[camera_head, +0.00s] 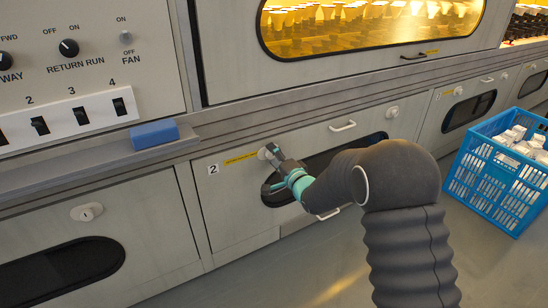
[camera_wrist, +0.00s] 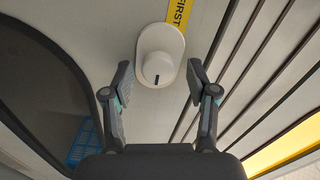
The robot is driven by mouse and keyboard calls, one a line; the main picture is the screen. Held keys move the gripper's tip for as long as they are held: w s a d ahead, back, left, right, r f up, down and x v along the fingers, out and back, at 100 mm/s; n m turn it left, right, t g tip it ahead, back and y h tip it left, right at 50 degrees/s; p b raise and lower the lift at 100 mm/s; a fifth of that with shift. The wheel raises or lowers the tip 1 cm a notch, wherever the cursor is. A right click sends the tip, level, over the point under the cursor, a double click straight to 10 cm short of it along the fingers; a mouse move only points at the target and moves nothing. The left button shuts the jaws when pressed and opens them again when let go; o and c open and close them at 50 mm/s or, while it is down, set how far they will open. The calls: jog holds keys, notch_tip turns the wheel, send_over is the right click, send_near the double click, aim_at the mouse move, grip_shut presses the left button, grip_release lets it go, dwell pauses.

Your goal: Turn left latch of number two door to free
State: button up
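The number two door (camera_head: 235,205) bears a "2" plate (camera_head: 212,169) and a yellow label strip (camera_head: 240,158). Its left latch (camera_head: 264,153) is mostly hidden behind my gripper (camera_head: 274,155) in the head view. In the wrist view the latch (camera_wrist: 158,68) is a pale round knob on a white oval plate, with a short black mark toward the picture's bottom. My gripper (camera_wrist: 160,82) is open, one finger on each side of the knob, with visible gaps and nothing held. The door's right latch (camera_head: 392,112) is clear of my arm.
A blue crate (camera_head: 500,175) with white items stands on the floor at right. A blue block (camera_head: 154,134) lies on the ledge beneath the switch panel (camera_head: 85,60).

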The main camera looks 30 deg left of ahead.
jog(key=shift+s, duration=0.15)
jog(key=shift+s+d+f, duration=0.1)
jog(key=shift+s+d, duration=0.05)
jog(key=shift+d, duration=0.1)
jog(key=v, duration=1.1)
jog(key=shift+d, duration=0.15)
